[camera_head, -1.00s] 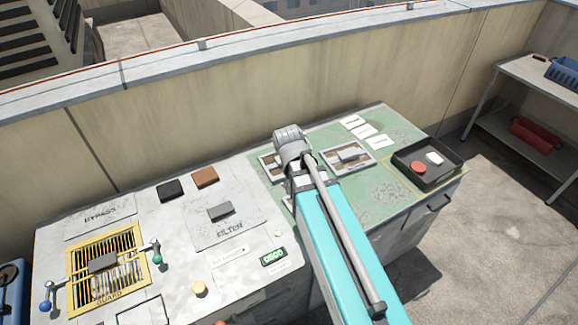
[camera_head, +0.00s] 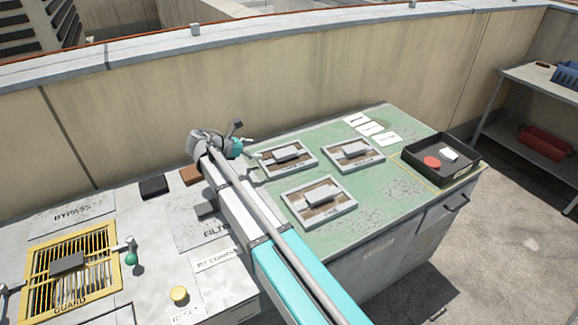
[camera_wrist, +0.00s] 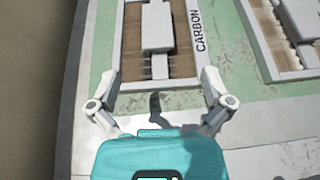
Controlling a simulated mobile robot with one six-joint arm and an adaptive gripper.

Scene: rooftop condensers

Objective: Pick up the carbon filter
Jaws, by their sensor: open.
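The carbon filter (camera_wrist: 130,50), a pale-framed rectangular panel with brown pleats and a raised grey grip block (camera_wrist: 158,25), fills the upper middle of the wrist view. "CARBON" is printed along its right side. In the head view it appears to be the back-left panel (camera_head: 287,158) on the green worktop, lying flat. My gripper (camera_wrist: 160,76) is open and empty, its fingers spread at the near end of the filter, one on each side. In the head view my gripper (camera_head: 246,146) is just left of that panel. Exact finger height is unclear.
Two similar filters lie close by, one at back right (camera_head: 353,154) and one in front (camera_head: 319,201). A black tray (camera_head: 412,176) with a red disc and white item stands right. White cards (camera_head: 370,130) lie behind. The wall (camera_head: 300,110) runs close along the back.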

